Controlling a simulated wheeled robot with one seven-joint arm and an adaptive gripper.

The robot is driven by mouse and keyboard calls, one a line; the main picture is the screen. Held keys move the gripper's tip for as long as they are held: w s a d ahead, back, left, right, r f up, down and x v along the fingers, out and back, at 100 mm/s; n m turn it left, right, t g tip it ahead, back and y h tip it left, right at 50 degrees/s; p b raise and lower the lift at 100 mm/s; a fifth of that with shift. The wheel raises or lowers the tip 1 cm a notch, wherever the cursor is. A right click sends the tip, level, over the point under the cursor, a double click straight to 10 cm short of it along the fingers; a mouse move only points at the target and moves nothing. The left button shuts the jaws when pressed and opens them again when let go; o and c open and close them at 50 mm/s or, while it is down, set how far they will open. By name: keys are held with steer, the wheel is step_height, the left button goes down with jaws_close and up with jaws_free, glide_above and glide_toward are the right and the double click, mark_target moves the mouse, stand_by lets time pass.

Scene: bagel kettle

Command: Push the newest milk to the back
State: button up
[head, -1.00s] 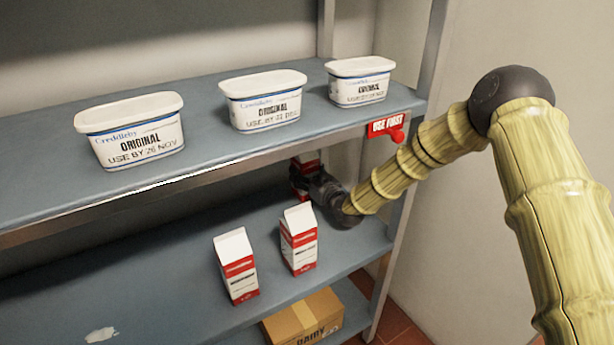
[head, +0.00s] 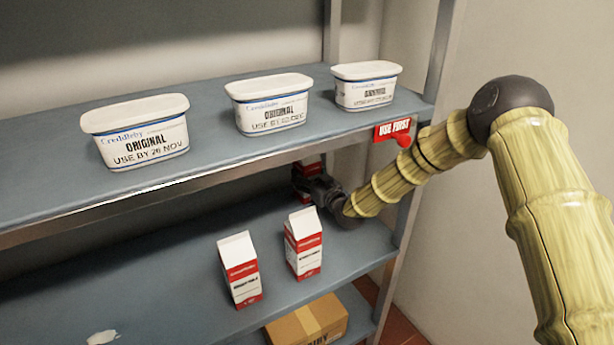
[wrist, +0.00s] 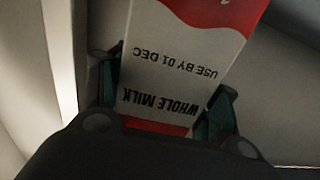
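Three red-and-white milk cartons are on the lower shelf. Two stand upright near the front, the left carton (head: 240,270) and the right carton (head: 304,244); their dates are too small to read. A third carton (head: 308,168) is farther back under the upper shelf, mostly hidden by my gripper (head: 312,185). In the wrist view this third carton (wrist: 180,70) reads "WHOLE MILK, USE BY 01 DEC", upside down. My gripper (wrist: 165,110) has a finger against each side of it and appears shut on it. The carton's base is hidden.
The upper shelf (head: 210,150), holding three white tubs (head: 270,103), overhangs the cartons and my wrist. A cardboard box (head: 308,320) sits below. The lower shelf's left part (head: 130,280) is clear.

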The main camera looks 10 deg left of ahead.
steer(key=o, duration=0.4)
steer(key=shift+r, duration=0.1)
